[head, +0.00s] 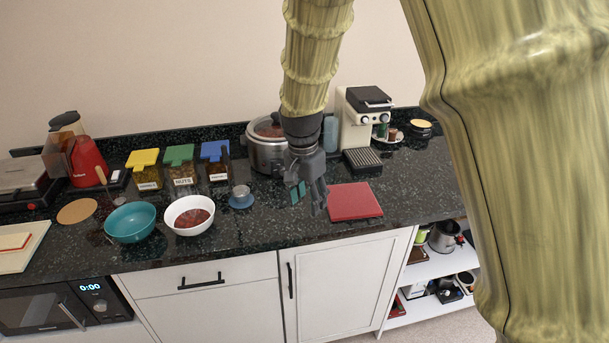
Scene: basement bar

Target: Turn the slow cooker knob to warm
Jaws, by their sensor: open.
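The slow cooker (266,150) stands at the back of the dark counter. It has a silver body and a lid with a reddish look under it. Its right side is hidden behind my arm and gripper. I cannot see its knob or the setting. My gripper (308,205) hangs in front of and to the right of the cooker, pointing down over the counter. It is open, with nothing seen between its fingers. A small teal thing (297,193) shows beside the fingers; I cannot tell what it is.
A red board (354,201) lies right of my gripper. A coffee machine (366,108) stands behind it. To the left are a white bowl (189,228), a teal bowl (130,237) and lidded jars (182,172). The counter's front edge runs above white cabinets (345,283).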

